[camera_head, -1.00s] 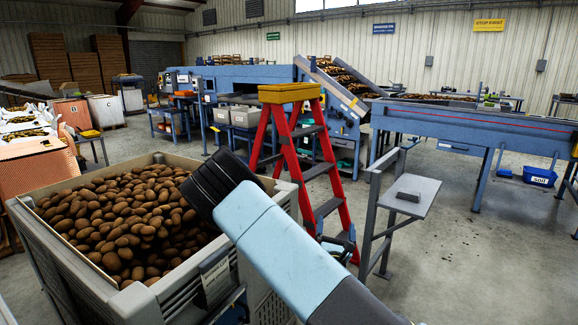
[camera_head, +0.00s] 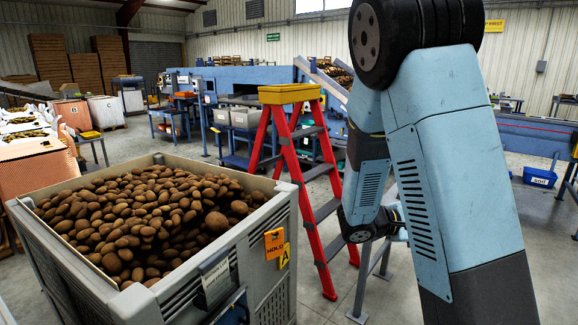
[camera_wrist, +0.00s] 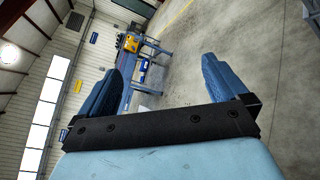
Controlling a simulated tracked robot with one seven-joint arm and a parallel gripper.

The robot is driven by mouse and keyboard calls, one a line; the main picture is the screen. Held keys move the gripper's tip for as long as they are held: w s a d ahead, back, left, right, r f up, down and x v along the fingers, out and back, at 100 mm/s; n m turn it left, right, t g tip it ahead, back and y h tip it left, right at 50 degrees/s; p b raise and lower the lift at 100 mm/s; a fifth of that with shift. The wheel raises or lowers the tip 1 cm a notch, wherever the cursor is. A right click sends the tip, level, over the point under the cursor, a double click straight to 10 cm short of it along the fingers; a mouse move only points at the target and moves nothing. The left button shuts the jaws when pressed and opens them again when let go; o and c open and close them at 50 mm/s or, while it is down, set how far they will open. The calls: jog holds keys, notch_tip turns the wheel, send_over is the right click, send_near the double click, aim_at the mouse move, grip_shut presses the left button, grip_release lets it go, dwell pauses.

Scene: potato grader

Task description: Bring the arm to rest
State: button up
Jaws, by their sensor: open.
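My arm fills the right of the head view, bent at a joint near the top edge, with its forearm hanging down beside the red stepladder. My gripper's fingers are not clear in the head view. In the wrist view my gripper (camera_wrist: 165,85) has its two blue fingers wide apart with nothing between them. Past the fingers lie bare floor, the wall and a blue machine (camera_wrist: 130,75) some way off.
A large grey crate of potatoes (camera_head: 258,225) stands at left, with orange and yellow tags on it. A red stepladder (camera_head: 324,210) with a yellow top stands mid-view, close to my arm in the picture.

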jog(key=s+a+r+m+g+y, duration=0.1)
jog(key=s+r+m+g+y, duration=0.2)
jog(key=s+m+y, duration=0.65)
jog(key=s+a+r+t+y, duration=0.6)
jog(key=s+a+r+y, duration=0.1)
jog(key=s+a+r, duration=0.3)
jog(key=shift+s+a+r+t, duration=0.15)
jog(key=shift+s+a+t, duration=0.15)
jog(key=shift+s+a, duration=0.4)
jog(key=shift+w+a+n, duration=0.1)
jog(key=shift+w+n, duration=0.05)
jog(key=shift+n, duration=0.1)
dwell(0.6)
